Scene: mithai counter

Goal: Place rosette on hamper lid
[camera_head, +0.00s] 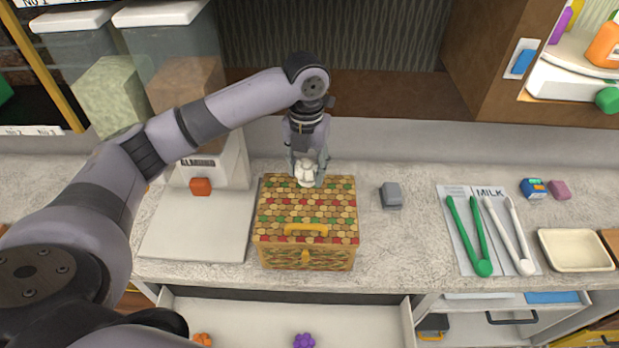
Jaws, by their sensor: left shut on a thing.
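The hamper (275,254) is a yellow box on the counter, its lid (280,205) patterned in red, green and tan scales, with a yellow handle near its front edge. My left gripper (307,174) points down at the back edge of the lid. It is shut on a small white rosette (306,177), which is at the lid's back edge in the picture. I cannot tell whether the rosette touches the lid. The fingers partly hide it. My right gripper is not in view.
An open drawer (250,309) below the counter holds an orange rosette (202,339) and a purple one (304,341). A grey block (391,195) sits right of the hamper. Green tongs (471,238), white tongs (508,236) and a cream tray (576,250) lie further right.

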